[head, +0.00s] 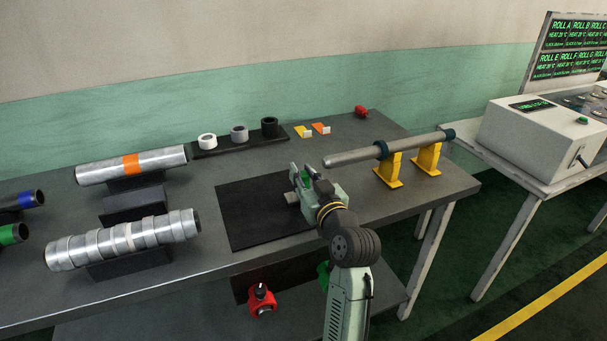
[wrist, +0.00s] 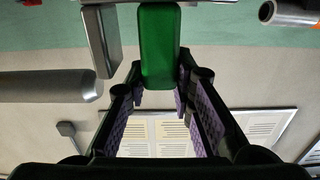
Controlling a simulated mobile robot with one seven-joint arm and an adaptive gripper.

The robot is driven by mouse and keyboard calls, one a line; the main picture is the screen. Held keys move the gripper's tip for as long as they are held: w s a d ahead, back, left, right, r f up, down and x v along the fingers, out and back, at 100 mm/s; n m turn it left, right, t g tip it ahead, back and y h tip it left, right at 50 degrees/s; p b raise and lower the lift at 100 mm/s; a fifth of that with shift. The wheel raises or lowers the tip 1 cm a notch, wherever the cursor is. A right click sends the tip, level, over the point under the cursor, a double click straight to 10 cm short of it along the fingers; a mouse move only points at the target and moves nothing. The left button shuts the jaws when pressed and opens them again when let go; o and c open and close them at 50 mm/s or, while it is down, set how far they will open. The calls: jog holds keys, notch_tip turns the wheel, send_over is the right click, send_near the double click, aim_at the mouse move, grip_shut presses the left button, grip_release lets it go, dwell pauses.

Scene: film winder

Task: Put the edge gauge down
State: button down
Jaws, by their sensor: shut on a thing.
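My gripper (head: 303,178) is over the black mat (head: 240,212) on the table. Its fingers (wrist: 162,100) are shut on the edge gauge. In the wrist view the gauge shows as a green block (wrist: 160,45) between the finger ends, with a grey metal part (wrist: 101,40) beside it. In the head view the gripper mostly hides the gauge; a small grey end (head: 292,197) shows at the gripper's left side, probably part of the gauge. I cannot tell whether it touches the mat.
A grey bar (head: 350,156) on yellow stands (head: 389,172) is close right of my gripper. Metal rolls (head: 125,240) rest on the left. Ring cores (head: 239,134), small orange-tipped pieces (head: 321,128) and a red item (head: 361,112) are behind. The mat's left part is bare.

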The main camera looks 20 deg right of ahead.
jog(key=shift+f+b, duration=0.5)
jog(key=c, duration=1.4)
grip_release()
jog(key=shift+f, duration=0.25)
jog(key=shift+a, duration=0.1)
jog(key=shift+r+p, duration=0.5)
jog(key=shift+p, duration=0.1)
jog(key=shift+s+r, duration=0.1)
jog(key=shift+s, duration=0.1)
jog(key=s+b, duration=0.3)
jog(key=s, duration=0.8)
jog(key=shift+s+d+r, duration=0.3)
